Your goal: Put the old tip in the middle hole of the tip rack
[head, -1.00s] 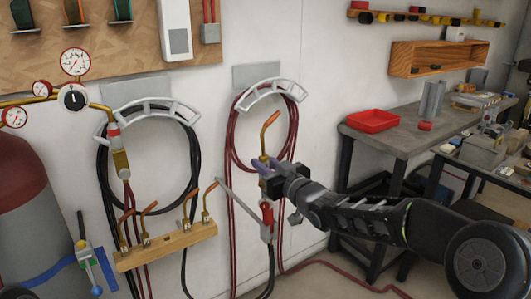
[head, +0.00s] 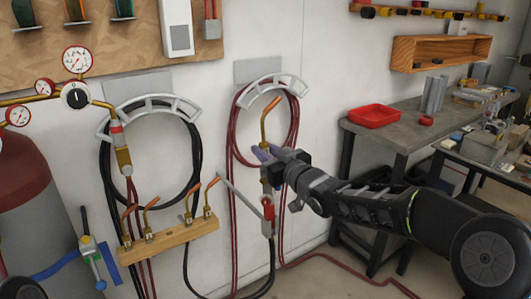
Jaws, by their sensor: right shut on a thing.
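The old tip (head: 269,118) is a bent copper-coloured tube pointing up, with its lower end between the fingers of my right gripper (head: 263,153). The right gripper is shut on it and hides its base. The grey torch body (head: 266,180) with a red part stands upright right below the fingers; I cannot tell whether the tip touches it. The tip rack (head: 170,243) is a wooden bar on the wall, lower left of my gripper. Several copper tips stand in it, two on each side, with a gap in the middle. My left gripper is not in view.
Dark red hoses (head: 233,190) and black hoses (head: 104,165) hang from wall hangers. A red gas cylinder (head: 25,185) stands at left. A workbench with a red tray (head: 375,117) is at right.

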